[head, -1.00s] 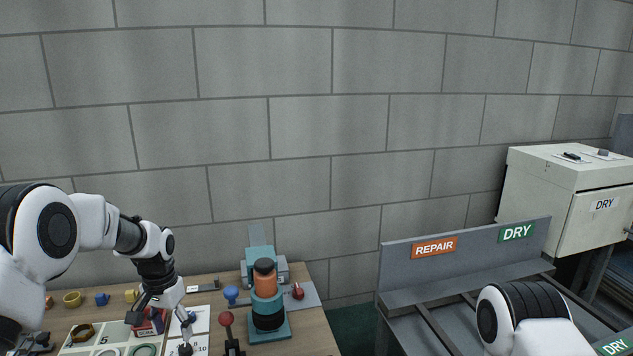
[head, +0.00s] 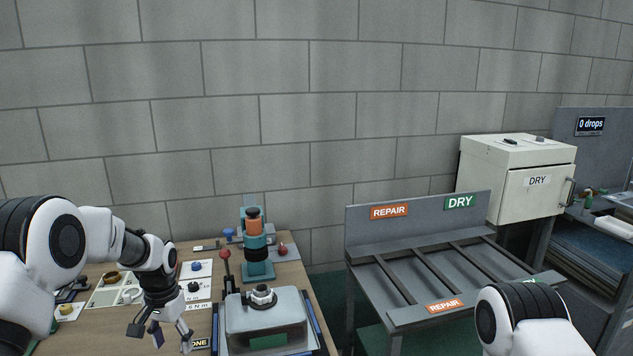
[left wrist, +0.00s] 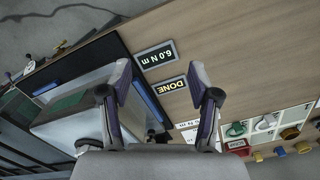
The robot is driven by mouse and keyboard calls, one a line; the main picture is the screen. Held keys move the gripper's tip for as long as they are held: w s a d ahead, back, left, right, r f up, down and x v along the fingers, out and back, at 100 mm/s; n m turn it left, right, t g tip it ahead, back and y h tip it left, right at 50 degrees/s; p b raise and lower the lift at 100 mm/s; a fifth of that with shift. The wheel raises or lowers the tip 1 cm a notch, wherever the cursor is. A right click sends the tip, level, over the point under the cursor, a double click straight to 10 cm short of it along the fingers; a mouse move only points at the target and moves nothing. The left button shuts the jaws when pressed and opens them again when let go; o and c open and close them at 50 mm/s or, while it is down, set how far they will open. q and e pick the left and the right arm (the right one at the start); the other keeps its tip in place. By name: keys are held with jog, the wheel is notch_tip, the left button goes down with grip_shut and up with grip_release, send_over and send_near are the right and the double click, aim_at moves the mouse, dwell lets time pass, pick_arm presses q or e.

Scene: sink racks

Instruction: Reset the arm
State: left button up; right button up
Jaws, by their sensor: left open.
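My left gripper (head: 161,337) hangs over the wooden table (head: 176,326) in the head view, pointing down. In the left wrist view its two fingers (left wrist: 160,85) are spread wide with nothing between them. Below them are a small DONE plate (left wrist: 172,86) and a 6.0 N m plate (left wrist: 156,58). A grey metal housing (head: 268,320) stands on a dark tray to the right of the gripper, apart from it. My right arm (head: 520,318) shows at the lower right of the head view, but its gripper is out of frame.
A teal press (head: 257,255) with an orange top and a red-knobbed lever (head: 225,262) stand behind the housing. A white parts tray (head: 108,296) lies left. A slatted REPAIR/DRY rack (head: 440,275) and a white DRY cabinet (head: 530,190) stand right. A gap separates table and rack.

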pick_arm(q)
jog(key=s+f, duration=0.1)
jog(key=f, duration=0.1)
jog(key=f+g, duration=0.1)
jog(key=f, duration=0.2)
jog(key=s+f+g, duration=0.1)
jog(key=f, duration=0.1)
jog(key=shift+s+d+f, duration=0.2)
jog(key=shift+s, duration=0.1)
jog(key=s+d+f+g, duration=0.1)
jog(key=s+d+f, duration=0.1)
jog(key=s+f, duration=0.65)
jog(key=s+d+f+g, duration=0.15)
jog(key=s+f, duration=0.35)
jog(key=s, duration=0.6)
jog(key=s+d+f+n+t, duration=0.1)
jog(key=s+t, duration=0.4)
jog(key=s, duration=0.9)
jog(key=shift+d+f+n, duration=0.3)
jog(key=shift+f+n, duration=0.05)
jog(key=shift+n, duration=0.35)
pick_arm(e)
jog(key=shift+w+a+f, duration=0.15)
jog(key=shift+w, duration=0.4)
